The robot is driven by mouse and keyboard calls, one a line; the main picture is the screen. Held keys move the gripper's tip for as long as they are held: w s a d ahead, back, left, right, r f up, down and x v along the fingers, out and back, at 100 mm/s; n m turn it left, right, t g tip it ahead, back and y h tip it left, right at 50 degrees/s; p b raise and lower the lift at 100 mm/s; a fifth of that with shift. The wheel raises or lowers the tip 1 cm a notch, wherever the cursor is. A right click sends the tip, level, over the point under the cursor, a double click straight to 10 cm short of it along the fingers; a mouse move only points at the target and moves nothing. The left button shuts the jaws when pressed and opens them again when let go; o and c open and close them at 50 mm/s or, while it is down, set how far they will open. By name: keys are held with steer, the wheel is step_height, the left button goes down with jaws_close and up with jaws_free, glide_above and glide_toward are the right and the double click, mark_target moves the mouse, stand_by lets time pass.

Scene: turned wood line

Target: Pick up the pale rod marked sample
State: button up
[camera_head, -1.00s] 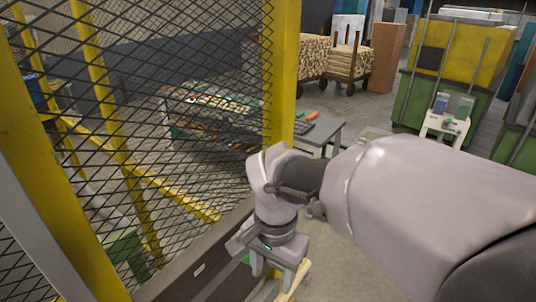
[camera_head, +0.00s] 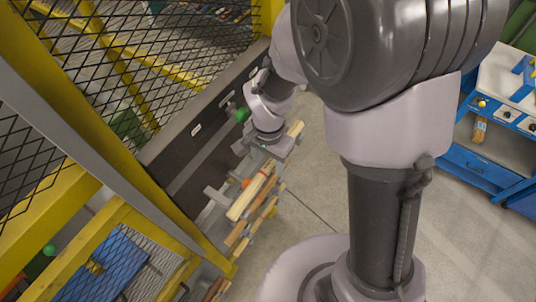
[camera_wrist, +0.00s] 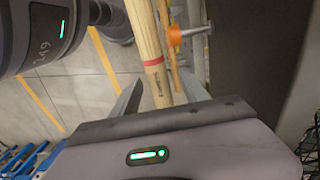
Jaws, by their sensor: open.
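A pale rod (camera_wrist: 148,40) with a red band near its end runs down the wrist view. Small dark lettering sits beyond the band, too small for me to read. My gripper (camera_wrist: 160,78) is open, and the marked end shows between its two fingers. I cannot tell how far the rod lies from them in depth. In the head view my gripper (camera_head: 266,150) is by a rack of several wooden rods at the dark panel. A pale rod (camera_head: 250,197) lies on top there.
A dark panel (camera_head: 178,150) with pale labels stands left of the rods. A yellow-framed mesh fence (camera_head: 100,75) runs along the left. An orange piece (camera_wrist: 175,35) on a grey peg is close right of the rod. A blue bench (camera_head: 475,165) stands right, with clear floor between.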

steer(key=shift+s+d, duration=0.1)
steer(key=shift+s, duration=0.05)
steer(key=c, duration=0.3)
jaws_close()
steer(key=shift+r, duration=0.15)
